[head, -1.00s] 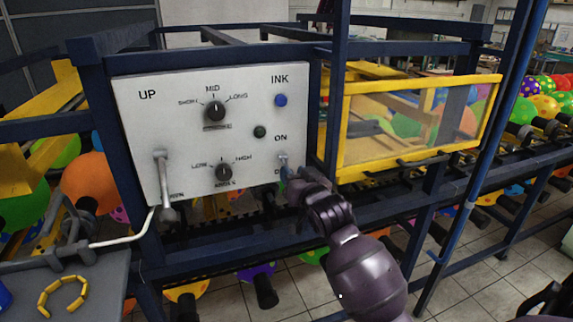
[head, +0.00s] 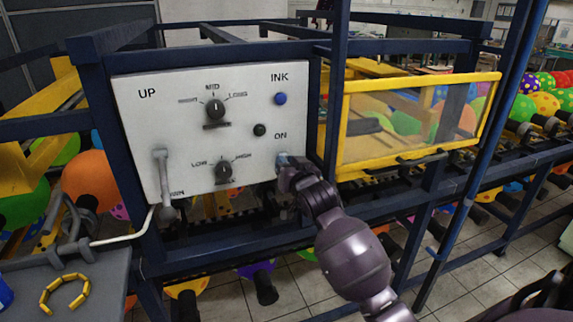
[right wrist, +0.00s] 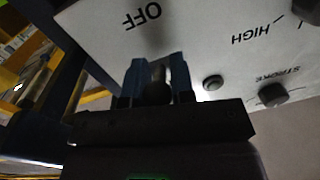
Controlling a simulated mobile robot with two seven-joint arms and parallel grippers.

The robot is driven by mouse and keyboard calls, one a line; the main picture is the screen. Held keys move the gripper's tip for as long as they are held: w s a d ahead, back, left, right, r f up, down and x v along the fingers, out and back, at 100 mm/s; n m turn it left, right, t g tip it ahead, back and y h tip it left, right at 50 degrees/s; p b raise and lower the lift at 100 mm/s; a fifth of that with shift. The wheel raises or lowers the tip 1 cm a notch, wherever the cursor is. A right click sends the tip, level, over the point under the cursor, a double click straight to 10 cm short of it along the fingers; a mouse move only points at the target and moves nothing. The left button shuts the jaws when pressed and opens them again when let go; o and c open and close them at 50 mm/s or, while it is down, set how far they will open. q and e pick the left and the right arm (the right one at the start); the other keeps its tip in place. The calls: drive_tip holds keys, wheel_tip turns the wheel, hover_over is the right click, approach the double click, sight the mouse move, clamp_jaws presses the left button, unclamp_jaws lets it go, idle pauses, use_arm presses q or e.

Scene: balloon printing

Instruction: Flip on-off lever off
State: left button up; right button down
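The on-off lever (right wrist: 158,78) shows in the right wrist view as a short stem with a dark round end, near the upside-down OFF label. My right gripper (right wrist: 160,82) has its two blue fingers close on either side of it and looks shut on it. In the head view, the right gripper (head: 284,164) is at the lower right of the white control panel (head: 185,125), just below the ON label. It hides the lever and the OFF label there. My left gripper is not in view.
The panel also has a blue ink button (head: 280,99), a small dark round indicator (head: 260,130), two black knobs and a large grey lever (head: 163,180) at left. Dark blue frame bars surround it. A yellow-framed clear guard (head: 410,120) stands to its right.

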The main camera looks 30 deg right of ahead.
drive_tip(key=shift+f+t+b, duration=0.2)
drive_tip(key=shift+t+b, duration=0.4)
drive_tip(key=shift+b, duration=0.35)
drive_tip(key=c, duration=1.1)
unclamp_jaws()
drive_tip(key=shift+c, duration=0.2)
drive_tip(key=s+a+b, duration=0.1)
drive_tip(key=s, duration=0.9)
drive_tip(key=shift+s+a+f, duration=0.3)
drive_tip(key=shift+a+f, duration=0.1)
drive_tip(key=shift+f, duration=0.05)
